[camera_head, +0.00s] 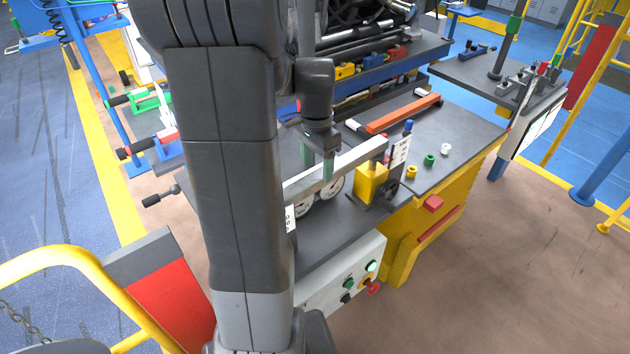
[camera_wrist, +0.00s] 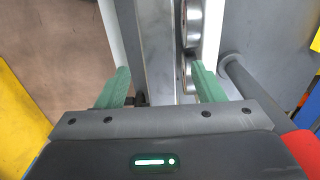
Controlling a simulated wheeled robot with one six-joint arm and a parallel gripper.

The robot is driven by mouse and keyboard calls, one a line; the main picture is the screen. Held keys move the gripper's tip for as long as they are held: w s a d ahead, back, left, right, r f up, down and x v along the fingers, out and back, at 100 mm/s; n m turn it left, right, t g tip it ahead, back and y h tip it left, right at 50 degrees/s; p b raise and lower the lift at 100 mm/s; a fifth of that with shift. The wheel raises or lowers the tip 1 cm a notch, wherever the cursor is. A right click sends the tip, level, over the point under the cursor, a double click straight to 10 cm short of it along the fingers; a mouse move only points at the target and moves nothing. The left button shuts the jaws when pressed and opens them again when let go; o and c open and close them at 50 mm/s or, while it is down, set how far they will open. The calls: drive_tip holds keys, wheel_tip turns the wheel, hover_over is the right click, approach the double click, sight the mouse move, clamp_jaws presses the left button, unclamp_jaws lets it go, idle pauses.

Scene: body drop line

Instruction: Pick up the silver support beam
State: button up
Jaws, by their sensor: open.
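The silver support beam (camera_head: 358,155) lies level over the dark workbench, running from beside my arm to a yellow block fixture (camera_head: 371,185). Part of its near-left length is hidden behind my arm. My gripper (camera_head: 319,160) is at the beam, its green fingers pointing down. In the wrist view, the beam (camera_wrist: 155,50) runs up the picture between the spread green fingers of my gripper (camera_wrist: 161,86). The jaws are open, with visible gaps on both sides of the beam. I cannot tell how deep the fingertips reach around it.
Round metal discs (camera_head: 332,186) sit under the beam. An orange bar (camera_head: 403,113) lies farther back on the bench (camera_head: 458,135). Small yellow, green and white pieces stand at right. A control box (camera_head: 350,282) with buttons is at the bench front. Brown floor at right is clear.

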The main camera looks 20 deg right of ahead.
sight(315, 177)
drive_tip(key=f, duration=0.4)
drive_tip(key=shift+s+a+f, duration=0.15)
drive_tip(key=shift+a+f, duration=0.1)
drive_tip(key=shift+c, duration=0.2)
drive_tip(key=shift+r, duration=0.1)
clamp_jaws()
